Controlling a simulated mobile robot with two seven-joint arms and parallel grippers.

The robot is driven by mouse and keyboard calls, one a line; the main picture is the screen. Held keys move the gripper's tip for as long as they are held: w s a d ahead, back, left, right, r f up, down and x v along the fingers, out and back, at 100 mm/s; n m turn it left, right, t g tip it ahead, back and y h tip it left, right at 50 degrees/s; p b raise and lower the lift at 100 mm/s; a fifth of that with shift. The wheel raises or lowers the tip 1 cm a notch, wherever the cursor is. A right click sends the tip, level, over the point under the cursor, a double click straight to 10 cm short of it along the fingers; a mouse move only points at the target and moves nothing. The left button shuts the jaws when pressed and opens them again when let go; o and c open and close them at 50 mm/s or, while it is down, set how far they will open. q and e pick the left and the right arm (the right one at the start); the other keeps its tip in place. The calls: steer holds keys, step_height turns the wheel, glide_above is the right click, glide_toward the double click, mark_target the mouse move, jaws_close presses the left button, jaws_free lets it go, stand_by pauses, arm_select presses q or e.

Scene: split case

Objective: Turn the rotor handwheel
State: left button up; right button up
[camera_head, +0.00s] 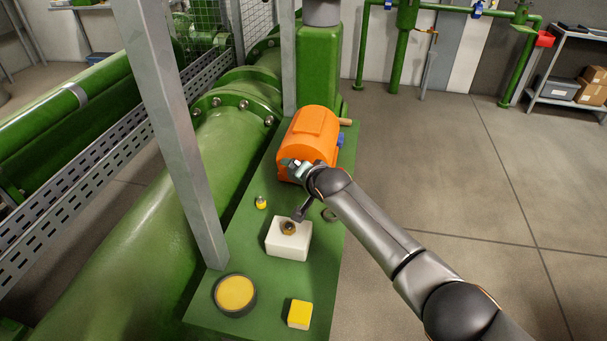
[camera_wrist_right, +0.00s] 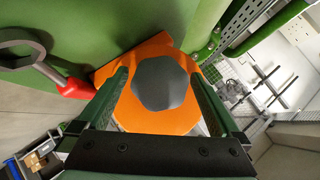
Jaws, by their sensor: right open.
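The orange housing (camera_head: 308,135) lies on the green bench, and my right arm reaches to its near end. My right gripper (camera_head: 294,168) is at that near end and partly hides it. In the right wrist view, an orange part with a dark grey, many-sided centre (camera_wrist_right: 160,84) shows beyond and between the two spread fingers (camera_wrist_right: 160,95). I cannot tell whether this part is the handwheel or the housing's end face, or whether the fingers touch it. The gripper is open with nothing clamped in it. My left gripper is not in view.
On the green bench (camera_head: 262,283) stand a white block (camera_head: 289,243) with a brass piece, a yellow block (camera_head: 299,314), a round yellow-filled dish (camera_head: 235,293) and a small yellow-based item (camera_head: 261,203). A red-handled ring tool (camera_wrist_right: 72,88) shows left in the wrist view. A grey post (camera_head: 172,130) stands left.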

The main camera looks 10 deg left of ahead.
steer(key=p+v, duration=0.3)
steer(key=v, duration=0.9)
steer(key=shift+s+p, duration=0.15)
steer(key=shift+p, duration=0.25)
steer(key=shift+d, duration=0.2)
